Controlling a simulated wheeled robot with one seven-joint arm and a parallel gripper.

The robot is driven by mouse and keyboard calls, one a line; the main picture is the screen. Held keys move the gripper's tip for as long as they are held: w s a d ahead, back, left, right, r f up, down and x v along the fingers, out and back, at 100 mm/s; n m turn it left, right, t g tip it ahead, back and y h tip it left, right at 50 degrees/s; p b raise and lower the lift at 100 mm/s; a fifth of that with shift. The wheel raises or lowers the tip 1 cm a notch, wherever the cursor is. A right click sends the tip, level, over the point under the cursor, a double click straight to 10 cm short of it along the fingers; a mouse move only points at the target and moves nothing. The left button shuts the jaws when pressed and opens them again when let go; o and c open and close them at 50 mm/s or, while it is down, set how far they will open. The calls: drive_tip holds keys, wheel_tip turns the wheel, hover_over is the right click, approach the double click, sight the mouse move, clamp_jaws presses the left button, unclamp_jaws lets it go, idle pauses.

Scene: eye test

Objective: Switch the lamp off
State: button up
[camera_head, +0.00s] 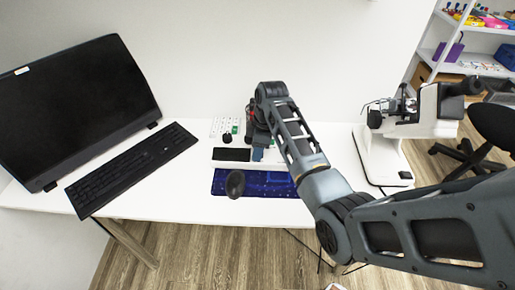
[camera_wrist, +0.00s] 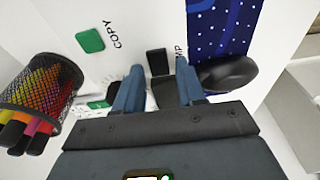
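In the wrist view a black rectangular piece (camera_wrist: 157,62) on a white surface shows beyond and between my fingertips. Printed letters beside it are partly covered by the right finger, so I cannot read the whole word. A green square (camera_wrist: 90,41) labelled COPY is to its left. My gripper (camera_wrist: 158,72) is open, its two blue-grey fingers apart with nothing held between them. I cannot tell whether the fingers touch the surface. In the head view my gripper (camera_head: 262,154) is low over the desk, largely hidden by my arm. No lamp can be made out.
A mesh pen cup (camera_wrist: 42,88) stands close left of my gripper. A dark mouse (camera_wrist: 228,73) and blue mat (camera_head: 210,182) lie near it. The desk's front edge is close.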

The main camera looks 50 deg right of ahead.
drive_tip(key=shift+o, duration=0.7)
wheel_tip(320, 180, up, 8)
drive_tip(key=s, duration=0.1)
drive_tip(key=shift+d+f+b, duration=0.15)
drive_tip(key=shift+d+b, duration=0.25)
